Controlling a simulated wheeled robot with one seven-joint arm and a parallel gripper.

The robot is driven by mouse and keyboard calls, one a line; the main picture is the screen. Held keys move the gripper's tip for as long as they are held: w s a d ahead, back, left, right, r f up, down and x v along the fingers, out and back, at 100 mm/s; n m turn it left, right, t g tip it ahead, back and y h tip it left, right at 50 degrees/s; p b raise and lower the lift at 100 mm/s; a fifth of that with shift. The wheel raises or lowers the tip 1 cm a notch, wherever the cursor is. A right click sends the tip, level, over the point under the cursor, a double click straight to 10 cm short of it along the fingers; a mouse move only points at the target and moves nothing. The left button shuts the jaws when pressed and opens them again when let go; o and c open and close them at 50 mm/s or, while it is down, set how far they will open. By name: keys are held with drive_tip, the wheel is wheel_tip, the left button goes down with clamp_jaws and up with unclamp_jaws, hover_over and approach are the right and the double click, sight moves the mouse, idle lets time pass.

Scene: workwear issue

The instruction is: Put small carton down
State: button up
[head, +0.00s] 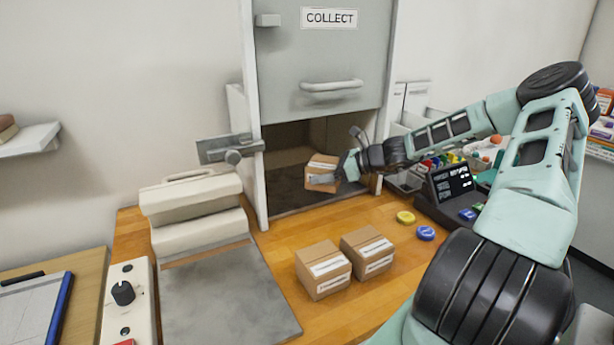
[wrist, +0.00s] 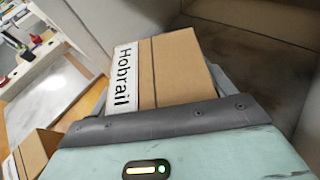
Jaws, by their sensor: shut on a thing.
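A small brown carton (head: 322,172) with a white label is in my gripper (head: 335,178), at the opening of the grey collect hatch (head: 315,134). In the wrist view the carton (wrist: 174,68) sits between the fingers, and its label reads "Hobrail". My gripper is shut on it. The carton looks slightly tilted in the head view. I cannot tell whether its underside touches the hatch floor (head: 290,196).
Two similar cartons (head: 323,270) (head: 367,252) stand on the wooden counter in front of the hatch. A yellow disc (head: 405,217) and a blue disc (head: 425,233) lie to their right. A grey plate (head: 222,300) is at left. The hatch's side walls flank my gripper.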

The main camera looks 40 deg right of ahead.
drive_tip(key=w+p, duration=0.1)
drive_tip(key=w, duration=0.2)
drive_tip(key=w+d+f+p, duration=0.1)
drive_tip(key=w, duration=0.2)
drive_tip(key=w+d+f+p, duration=0.1)
drive_tip(key=w, duration=0.2)
drive_tip(key=shift+w+d+f, duration=0.1)
drive_tip(key=shift+d+f, duration=0.15)
wheel_tip(320, 180, down, 3)
drive_tip(key=shift+a+f+p, duration=0.1)
drive_tip(key=shift+f+p, duration=0.05)
drive_tip(key=shift+p, duration=0.4)
drive_tip(key=shift+w+f+p, duration=0.2)
drive_tip(key=shift+f+p, duration=0.1)
drive_tip(key=shift+f, duration=0.3)
drive_tip(key=shift+f, duration=0.1)
drive_tip(key=o, duration=1)
drive_tip(key=shift+o, duration=0.2)
drive_tip(key=shift+r, duration=0.2)
drive_tip(key=b+v, duration=0.2)
drive_tip(key=v, duration=0.4)
drive_tip(key=shift+s+f, duration=0.1)
drive_tip(key=shift+f, duration=0.05)
drive_tip(key=shift+v, duration=0.75)
